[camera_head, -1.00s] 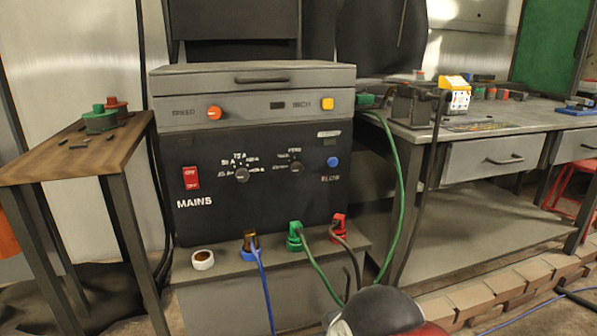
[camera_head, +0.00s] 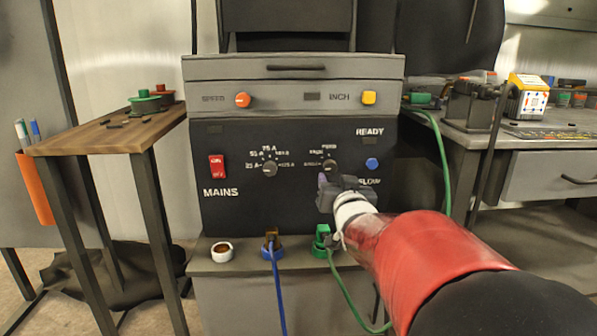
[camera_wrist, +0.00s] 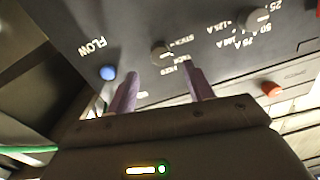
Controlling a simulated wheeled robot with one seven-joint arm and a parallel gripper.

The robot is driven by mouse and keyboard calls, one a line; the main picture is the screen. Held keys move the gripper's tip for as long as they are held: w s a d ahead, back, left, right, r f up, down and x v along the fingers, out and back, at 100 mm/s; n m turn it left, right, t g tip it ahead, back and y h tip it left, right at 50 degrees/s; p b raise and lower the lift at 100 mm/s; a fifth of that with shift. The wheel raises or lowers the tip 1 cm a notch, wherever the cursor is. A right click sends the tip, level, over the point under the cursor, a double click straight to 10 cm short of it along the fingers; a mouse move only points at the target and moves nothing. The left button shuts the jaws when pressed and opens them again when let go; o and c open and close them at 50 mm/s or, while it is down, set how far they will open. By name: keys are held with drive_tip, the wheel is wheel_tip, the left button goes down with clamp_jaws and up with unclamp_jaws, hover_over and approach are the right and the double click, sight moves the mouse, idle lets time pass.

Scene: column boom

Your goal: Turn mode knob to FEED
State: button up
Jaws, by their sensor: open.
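The mode knob (camera_head: 330,166) is a small grey dial on the right half of the black front panel (camera_head: 235,205), with FEED lettered above it. In the wrist view the panel appears upside down and the knob (camera_wrist: 161,53) lies just beyond the fingertips, roughly centred between them. My gripper (camera_head: 326,184) is just below the knob in the head view, in front of the panel. Its two purple fingers are apart with nothing between them, and it also shows in the wrist view (camera_wrist: 161,72). I cannot tell clearly which mark the knob points to.
An amp knob (camera_head: 269,168) and red mains switch (camera_head: 217,167) are left of the mode knob. A blue flow button (camera_head: 372,164) is close on its right. Plugs with blue (camera_head: 279,300) and green (camera_head: 345,290) cables stand on the ledge below. A wooden-topped table (camera_head: 105,135) stands left.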

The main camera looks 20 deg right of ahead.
sight(331, 169)
drive_tip(key=x, duration=0.7)
drive_tip(key=shift+w, duration=0.25)
drive_tip(key=c, duration=1)
drive_tip(key=shift+o, duration=0.2)
